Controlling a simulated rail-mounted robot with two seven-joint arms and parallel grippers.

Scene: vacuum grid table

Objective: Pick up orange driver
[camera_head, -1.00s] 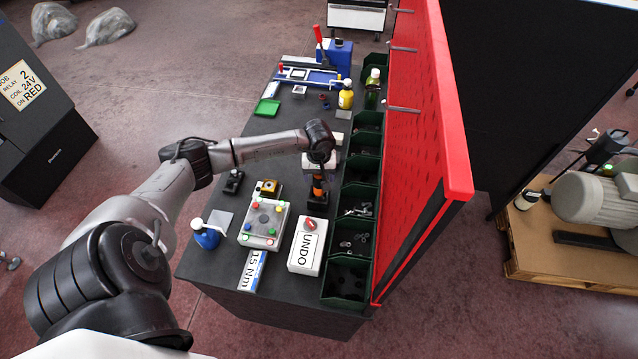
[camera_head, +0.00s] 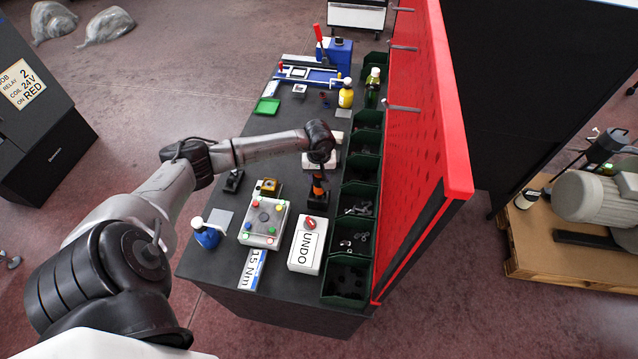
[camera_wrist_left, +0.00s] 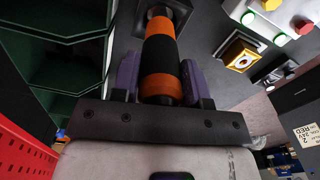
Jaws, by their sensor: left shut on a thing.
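The orange driver (camera_head: 318,190), with a black and orange handle, stands roughly upright at a small black holder near the right side of the bench. The left wrist view shows its handle (camera_wrist_left: 160,60) close up between two purple fingers. My left gripper (camera_wrist_left: 160,80) is shut on the handle. In the head view my left gripper (camera_head: 318,172) is above the holder, with its fingers small and partly hidden by the wrist. The driver's lower end meets the dark holder, and its tip is hidden. My right gripper is not in view.
Green bins (camera_head: 358,200) line the bench's right side beside a tall red pegboard (camera_head: 430,120). Nearby are a white UNDO box (camera_head: 306,252), a button box (camera_head: 264,224) and a yellow-topped block (camera_head: 268,187). The bench's left middle is fairly clear.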

